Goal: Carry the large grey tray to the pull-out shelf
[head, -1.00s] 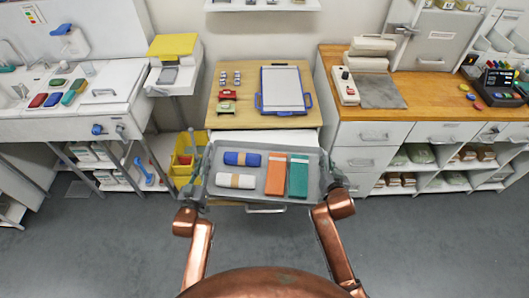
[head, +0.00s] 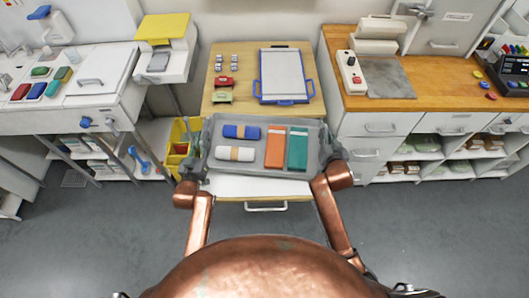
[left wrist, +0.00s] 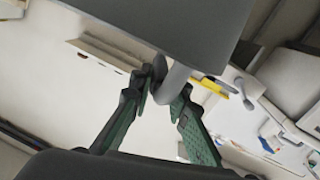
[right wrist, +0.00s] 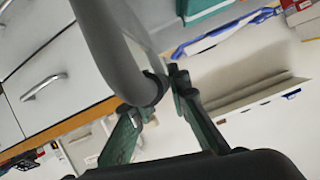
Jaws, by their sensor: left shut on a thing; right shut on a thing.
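The large grey tray (head: 215,174) is held level between my two grippers. It carries a blue roll (head: 234,131), a white roll (head: 226,153), an orange folded item (head: 275,150) and a teal one (head: 297,150). My left gripper (head: 196,163) is shut on its left handle; the grip also shows in the left wrist view (left wrist: 173,92). My right gripper (head: 333,160) is shut on its right handle, seen in the right wrist view (right wrist: 166,88). The white pull-out shelf (head: 255,188) lies beneath the tray, its front strip and handle showing. Whether they touch is unclear.
A yellow bin (head: 178,140) stands close left of the tray. White drawers (head: 365,146) stand close on the right. The floor in front is clear.

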